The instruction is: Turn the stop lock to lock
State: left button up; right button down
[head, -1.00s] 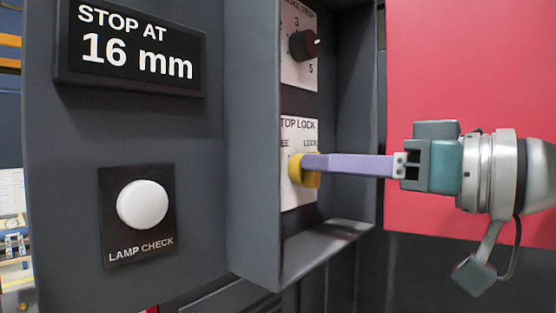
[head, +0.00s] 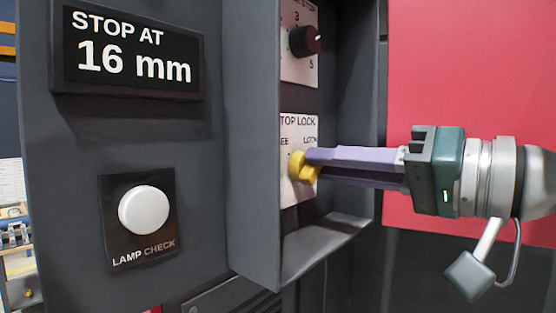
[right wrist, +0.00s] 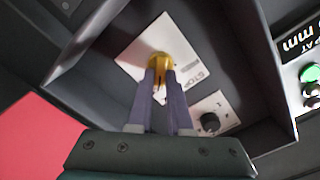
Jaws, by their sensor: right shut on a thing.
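The stop lock is a yellow knob (head: 299,167) on a white plate (head: 291,192) marked "TOP LOCK", with its left edge cut off in the head view. My right gripper (head: 312,165) is shut on the yellow knob, its purple fingers reaching in from the right. In the right wrist view the two fingers (right wrist: 160,75) sit on both sides of the yellow knob (right wrist: 160,60). The knob looks tilted in the head view. The fingers cover part of the plate, and its exact pointing direction is hard to tell. My left gripper is not in view.
A dark rotary knob (head: 304,40) is above the stop lock in the same recess. The recess has a side wall (head: 252,150) and a bottom ledge (head: 325,240). At the left are a "STOP AT 16 mm" display (head: 130,55) and a white lamp check button (head: 144,209). A red panel (head: 470,70) stands behind my arm.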

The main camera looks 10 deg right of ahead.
dwell(0.4)
jog(key=c, duration=0.8)
grip_release()
jog(key=shift+c, duration=0.2)
jog(key=b+v, duration=0.7)
jog(key=v, duration=0.3)
